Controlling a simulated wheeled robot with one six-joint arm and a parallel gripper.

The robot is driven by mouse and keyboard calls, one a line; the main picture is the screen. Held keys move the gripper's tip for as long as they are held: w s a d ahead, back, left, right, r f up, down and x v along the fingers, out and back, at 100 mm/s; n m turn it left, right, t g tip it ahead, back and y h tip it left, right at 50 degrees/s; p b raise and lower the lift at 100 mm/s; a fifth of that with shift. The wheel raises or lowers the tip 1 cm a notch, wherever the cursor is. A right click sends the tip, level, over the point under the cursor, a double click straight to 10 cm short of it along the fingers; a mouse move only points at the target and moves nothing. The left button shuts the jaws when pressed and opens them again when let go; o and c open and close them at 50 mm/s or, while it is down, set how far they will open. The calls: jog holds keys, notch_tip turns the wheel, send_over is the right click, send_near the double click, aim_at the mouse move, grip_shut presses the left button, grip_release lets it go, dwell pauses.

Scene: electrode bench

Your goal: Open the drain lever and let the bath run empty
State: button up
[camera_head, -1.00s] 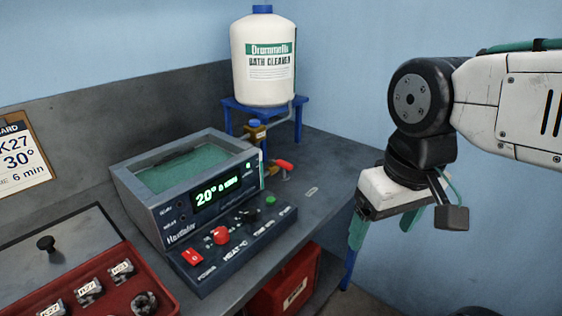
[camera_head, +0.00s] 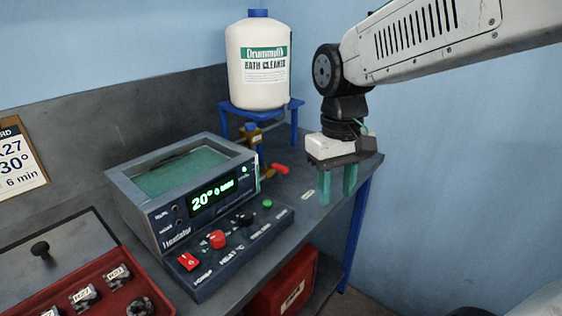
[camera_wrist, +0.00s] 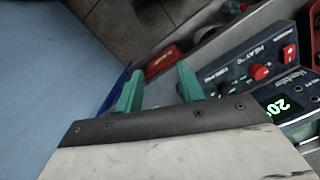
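The bath (camera_head: 180,172) is a grey box with green liquid in it. Its front display reads 20°. A lever with a red handle (camera_head: 280,168) sticks out on a brass fitting at the bath's right side, and I take it as the drain lever. My gripper (camera_head: 337,193) hangs fingers-down to the right of the lever, near the bench's right edge, apart from it. Its two green fingers are spread with nothing between them, as the wrist view (camera_wrist: 160,80) also shows. I cannot make out the lever in the wrist view.
A white cleaner bottle (camera_head: 258,65) stands on a blue stand (camera_head: 224,118) behind the lever, with a brass tap (camera_head: 252,134) below. A control panel (camera_head: 235,245) fronts the bath. A red tray (camera_head: 75,275) lies at front left, and a red bin (camera_head: 283,287) under the bench.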

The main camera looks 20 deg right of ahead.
aim_at(281, 166)
jog(key=w+n, duration=0.1)
jog(key=w, duration=0.7)
jog(key=w+a+n, duration=0.1)
jog(key=w+n, duration=0.1)
jog(key=w, duration=0.6)
jog(key=w+n, duration=0.1)
jog(key=w, duration=0.8)
jog(key=shift+a+t, duration=0.4)
jog(key=shift+s+n, duration=0.15)
jog(key=shift+n, duration=0.25)
notch_tip(281, 166, down, 8)
jog(key=shift+r, duration=0.1)
jog(key=shift+c, duration=0.4)
grip_shut()
